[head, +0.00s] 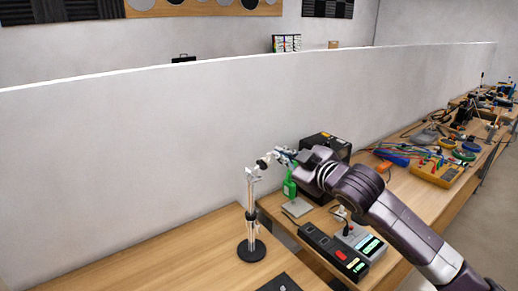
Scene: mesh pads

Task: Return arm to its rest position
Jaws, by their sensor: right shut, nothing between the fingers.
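My right arm reaches in from the lower right. Its gripper (282,155) is shut and empty at the top of a metal stand (251,205). The gripper is small in the picture, and I cannot tell whether it touches the stand's top or is apart from it. The stand is upright on a round black base (251,250) on the wooden table. My left gripper is not in view.
The wooden table (190,265) is clear left of the stand. A black box (328,147) is behind my arm, and a black device with a red button (335,250) is below it. Several tools and a yellow meter (438,172) lie farther right. A white partition (120,160) runs behind.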

